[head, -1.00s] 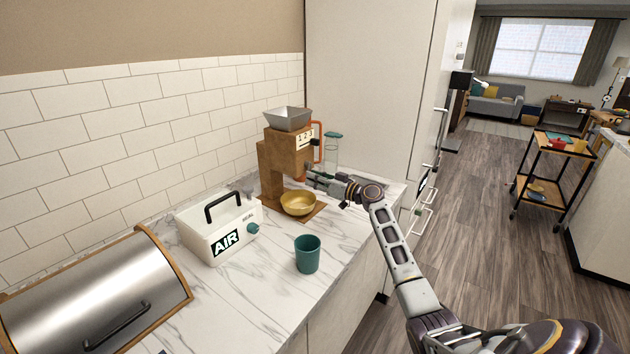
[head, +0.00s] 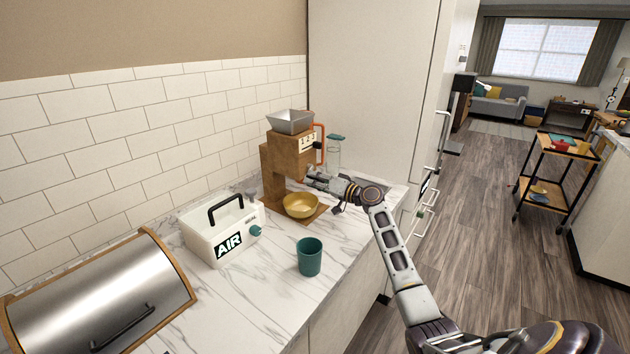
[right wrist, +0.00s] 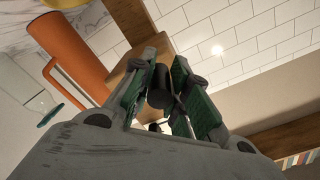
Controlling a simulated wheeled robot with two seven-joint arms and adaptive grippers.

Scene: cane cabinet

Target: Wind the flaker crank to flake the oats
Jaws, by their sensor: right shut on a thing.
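The flaker (head: 275,165) is a brown wooden machine with a grey metal hopper (head: 290,122) on top and a numbered plate on its front. A brass-coloured bowl (head: 301,205) sits on its base board under the front. My right gripper (head: 311,176) is at the flaker's front right, above the bowl. In the right wrist view its green-padded fingers (right wrist: 172,92) are closed around a dark knob (right wrist: 160,84), which looks like the crank's grip. The rest of the crank is mostly hidden by the fingers. No oats can be made out. My left gripper is out of view.
A white AIR box (head: 222,230) with a black handle, a teal cup (head: 309,257) and a steel roll-top bin (head: 105,300) stand on the marble counter. A glass jar (head: 334,153) is behind my gripper. A tall white cabinet (head: 375,90) closes off the back.

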